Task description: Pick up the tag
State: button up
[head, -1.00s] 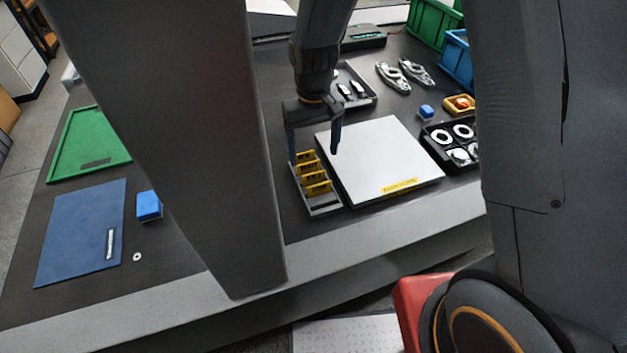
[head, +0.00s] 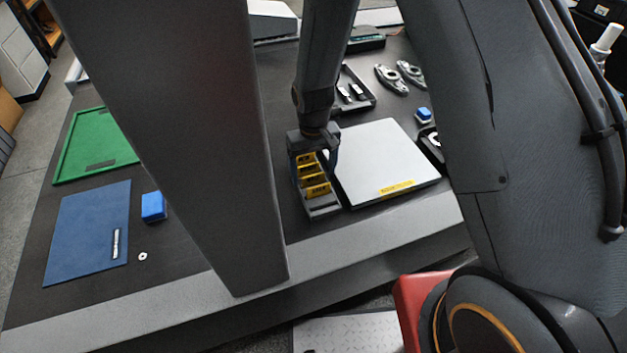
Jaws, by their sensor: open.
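Several yellow tags (head: 314,180) with dark markings stand in a row in a narrow grey rack (head: 323,211) on the dark table. My gripper (head: 315,172) points down over the rack, with one finger at its left side and the other at its right side. The jaws are open, and yellow tags show between the fingers. The far end of the row is hidden behind the gripper. I cannot tell whether the fingers touch a tag.
A white plate (head: 385,160) with a yellow label lies right beside the rack. A dark tray (head: 354,92) and metal parts (head: 391,80) lie behind. A blue block (head: 153,207), blue mat (head: 85,235) and green tray (head: 62,172) are at left. A grey column (head: 190,140) blocks part of the view.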

jog(key=shift+c, duration=0.3)
jog(key=c, duration=1.1)
jog(key=shift+r, duration=0.15)
notch_tip(320, 180, up, 9)
jog(key=b, duration=0.2)
notch_tip(320, 180, up, 5)
jog(key=p, duration=0.3)
send_over(314, 175)
jog(key=shift+r, duration=0.15)
